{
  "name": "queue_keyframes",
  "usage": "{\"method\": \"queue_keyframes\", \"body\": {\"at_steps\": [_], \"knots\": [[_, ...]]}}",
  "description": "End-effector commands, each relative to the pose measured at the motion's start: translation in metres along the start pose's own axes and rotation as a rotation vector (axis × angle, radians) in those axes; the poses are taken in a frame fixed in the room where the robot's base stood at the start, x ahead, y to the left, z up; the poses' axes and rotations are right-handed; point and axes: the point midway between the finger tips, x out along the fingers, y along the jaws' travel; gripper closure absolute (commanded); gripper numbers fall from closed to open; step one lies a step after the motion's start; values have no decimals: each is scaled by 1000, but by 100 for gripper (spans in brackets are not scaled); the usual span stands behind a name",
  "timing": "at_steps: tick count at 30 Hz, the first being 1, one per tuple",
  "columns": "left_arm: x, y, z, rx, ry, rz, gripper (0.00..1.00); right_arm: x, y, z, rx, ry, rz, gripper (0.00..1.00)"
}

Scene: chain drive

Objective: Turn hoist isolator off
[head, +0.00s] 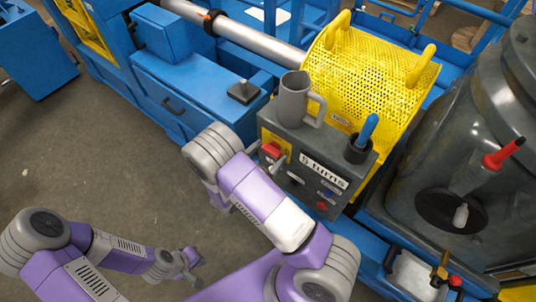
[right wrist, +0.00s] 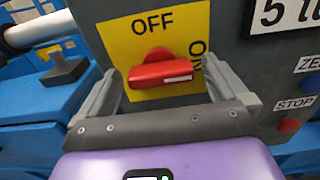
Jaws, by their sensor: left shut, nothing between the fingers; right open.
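The hoist isolator is a red rotary handle (right wrist: 165,72) on a yellow plate (right wrist: 122,40) marked OFF at the top and ON at the right. The handle lies horizontal, its white mark on the right-hand part, towards ON. In the head view the red handle (head: 271,149) is on the left of the grey control box's front. My right gripper (right wrist: 165,90) is open, one finger off each end of the handle, with gaps visible; it is partly hidden in the head view. My left gripper (head: 188,263) is shut and empty, low over the floor, away from the box.
A grey mug (head: 293,100) and a dark cup with a blue-handled tool (head: 366,132) stand on the control box (head: 330,150). Zero and stop buttons (right wrist: 288,125) sit right of the isolator. A yellow perforated guard (head: 365,75) is behind; a dark tank (head: 460,130) is at right.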

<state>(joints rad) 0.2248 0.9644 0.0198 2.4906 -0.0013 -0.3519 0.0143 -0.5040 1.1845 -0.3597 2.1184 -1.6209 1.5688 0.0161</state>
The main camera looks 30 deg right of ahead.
Motion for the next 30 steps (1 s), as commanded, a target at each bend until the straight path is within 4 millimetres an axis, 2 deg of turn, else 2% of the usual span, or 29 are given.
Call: {"method": "queue_keyframes", "body": {"at_steps": [8,18,19,30], "knots": [[0,0,0,0,0,0,100,2,0,0,0,0,0,0],[0,0,0,0,0,0,100,2,0,0,0,0,0,52],[0,0,0,0,0,0,100,2,0,0,0,0,0,54],[-8,3,0,0,0,0,100,2,0,2,-69,-3,0,54]]}}
